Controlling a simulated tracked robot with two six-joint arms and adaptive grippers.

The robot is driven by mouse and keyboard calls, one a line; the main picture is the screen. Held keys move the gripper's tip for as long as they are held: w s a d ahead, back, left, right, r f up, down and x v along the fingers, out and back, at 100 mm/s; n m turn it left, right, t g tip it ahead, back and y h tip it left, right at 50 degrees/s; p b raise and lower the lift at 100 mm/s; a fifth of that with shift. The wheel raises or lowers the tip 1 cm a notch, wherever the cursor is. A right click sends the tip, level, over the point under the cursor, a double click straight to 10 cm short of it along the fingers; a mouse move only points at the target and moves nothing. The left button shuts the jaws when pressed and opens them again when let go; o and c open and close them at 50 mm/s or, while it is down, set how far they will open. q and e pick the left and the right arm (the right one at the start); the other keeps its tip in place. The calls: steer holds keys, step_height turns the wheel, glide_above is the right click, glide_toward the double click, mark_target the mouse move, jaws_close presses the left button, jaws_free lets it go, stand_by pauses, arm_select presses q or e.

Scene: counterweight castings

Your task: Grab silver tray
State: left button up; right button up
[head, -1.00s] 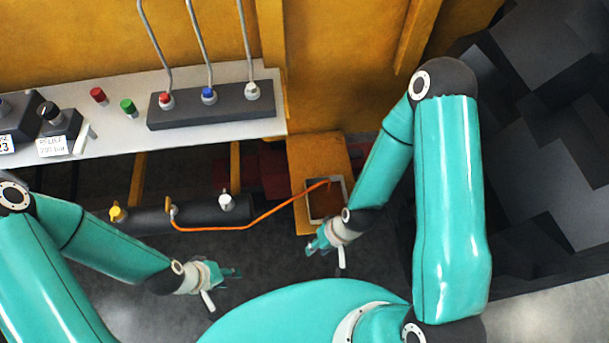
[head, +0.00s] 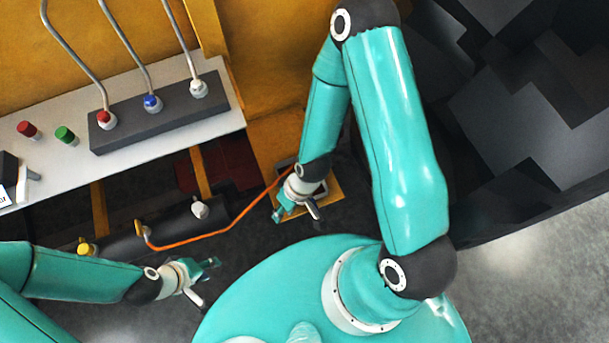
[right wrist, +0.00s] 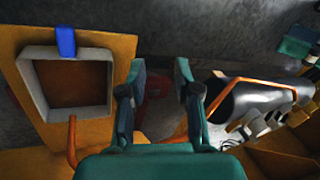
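The silver tray is a square grey-rimmed tray (right wrist: 30,88) with a brown inside, at the left of the right wrist view. It sits on a yellow surface (right wrist: 122,50), and a blue piece (right wrist: 65,41) stands at its far rim. In the head view my right arm hides most of the tray. My right gripper (right wrist: 155,82) is open and empty, to the right of the tray in the right wrist view; in the head view it (head: 279,212) is near the yellow surface's left edge. My left gripper (head: 212,264) is away from the tray, and its finger opening is unclear.
An orange hose (head: 205,238) runs from a dark cylinder (head: 168,228) towards the tray. A white bench (head: 70,105) with a lever block (head: 160,118) stands at upper left. Dark blocky shapes (head: 540,100) fill the right. Grey floor is open at lower right.

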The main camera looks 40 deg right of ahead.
steer(key=w+d+r+n+h+b, duration=0.25)
steer(key=d+n+b, duration=0.5)
steer(key=n, duration=0.85)
steer(key=w+d+r+n+h+b, duration=0.2)
steer(key=w+d+n+b, duration=0.15)
steer(key=d+n, duration=1)
steer(key=a+f+n+b, duration=0.1)
steer(key=f, duration=0.2)
steer(key=a+f+n+b, duration=0.1)
steer(key=f+b, duration=0.1)
steer(key=f, duration=0.2)
steer(key=a+f+n+b, duration=0.1)
steer(key=f+b, duration=0.1)
steer(key=f, duration=0.1)
steer(key=shift+s+a+f+g, duration=0.1)
steer(key=shift+s+f+g, duration=0.05)
steer(key=shift+f+g, duration=0.15)
steer(key=f+b, duration=0.2)
steer(key=f, duration=0.1)
steer(key=f+b, duration=0.1)
steer(key=f, duration=0.1)
steer(key=shift+w+a+f, duration=0.1)
steer(key=shift+w+a, duration=0.05)
steer(key=shift+w, duration=0.25)
steer(key=shift+c, duration=0.3)
jaws_close()
